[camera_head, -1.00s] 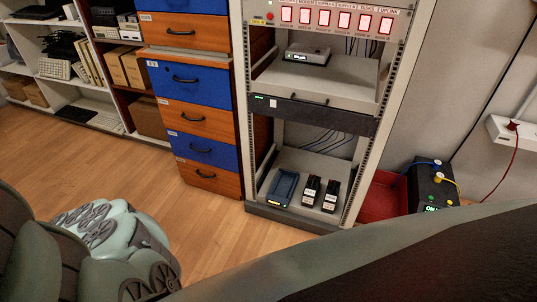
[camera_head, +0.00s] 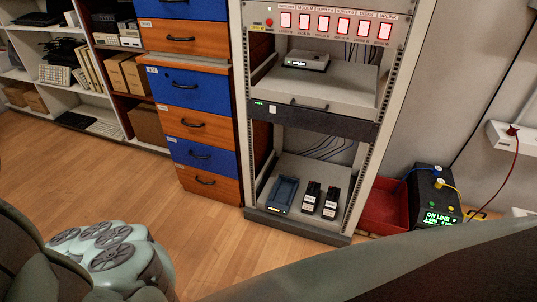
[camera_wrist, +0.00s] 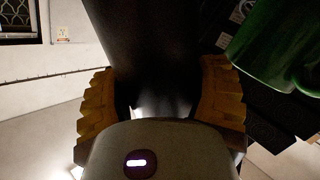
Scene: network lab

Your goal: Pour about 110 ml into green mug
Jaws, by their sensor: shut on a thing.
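In the wrist view the yellow ridged fingers of my gripper (camera_wrist: 158,88) close on both sides of a dark, smooth, rounded container (camera_wrist: 150,45). Its top end runs out of the picture, so its mouth and contents are hidden. A green mug (camera_wrist: 278,48) shows at the upper right of the wrist view, beside the dark container and cut off by the picture edge. I cannot tell the mug's fill, or whether the container touches it. Neither the mug, the container nor the gripper's fingers can be made out in the head view.
A rack (camera_head: 312,124) with lit red switches stands ahead, beside blue and orange drawers (camera_head: 190,88). A red bin (camera_head: 385,205) and a black power unit (camera_head: 437,195) sit to its right. Shelves (camera_head: 68,75) stand at the left. Wooden floor (camera_head: 190,225) is open in front.

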